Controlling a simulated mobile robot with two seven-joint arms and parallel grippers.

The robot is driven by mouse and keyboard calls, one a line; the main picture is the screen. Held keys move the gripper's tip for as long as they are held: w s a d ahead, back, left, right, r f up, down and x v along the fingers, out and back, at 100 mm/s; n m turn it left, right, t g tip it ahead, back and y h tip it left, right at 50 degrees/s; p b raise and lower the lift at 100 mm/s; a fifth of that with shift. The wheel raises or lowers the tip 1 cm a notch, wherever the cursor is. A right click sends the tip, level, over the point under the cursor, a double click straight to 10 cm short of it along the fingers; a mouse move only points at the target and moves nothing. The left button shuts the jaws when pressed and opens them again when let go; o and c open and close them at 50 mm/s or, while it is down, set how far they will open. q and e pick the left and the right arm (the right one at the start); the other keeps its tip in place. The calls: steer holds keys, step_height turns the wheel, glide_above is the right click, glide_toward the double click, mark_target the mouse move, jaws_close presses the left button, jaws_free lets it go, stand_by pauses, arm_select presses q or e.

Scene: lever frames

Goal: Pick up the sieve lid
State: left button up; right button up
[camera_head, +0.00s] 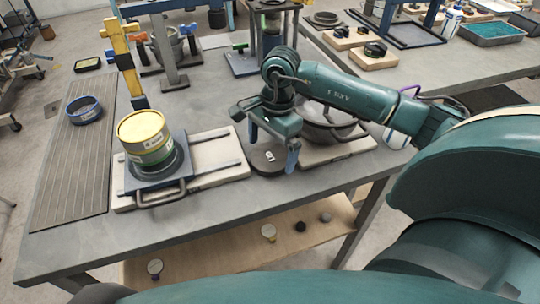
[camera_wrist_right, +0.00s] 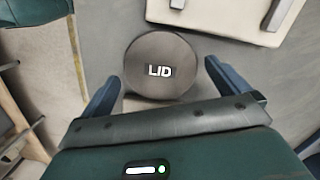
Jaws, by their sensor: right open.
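The sieve lid (camera_wrist_right: 160,82) is a dark grey disc marked "LID" in white, lying flat on the table. It also shows in the head view (camera_head: 264,166), just right of a pale board and partly hidden by my gripper. My right gripper (camera_head: 272,152) is open above the lid, pointing down. In the right wrist view the two blue fingers (camera_wrist_right: 164,78) stand apart on either side of the lid's near part, with nothing held between them. My left gripper is not in view.
A round olive can with a yellow top (camera_head: 146,138) stands on a blue framed base on the pale board (camera_head: 226,152). A large grey bowl (camera_head: 330,122) sits close right of my gripper. The table's front edge is near.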

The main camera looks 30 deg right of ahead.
steer(key=shift+f, duration=0.7)
steer(key=shift+c, duration=0.6)
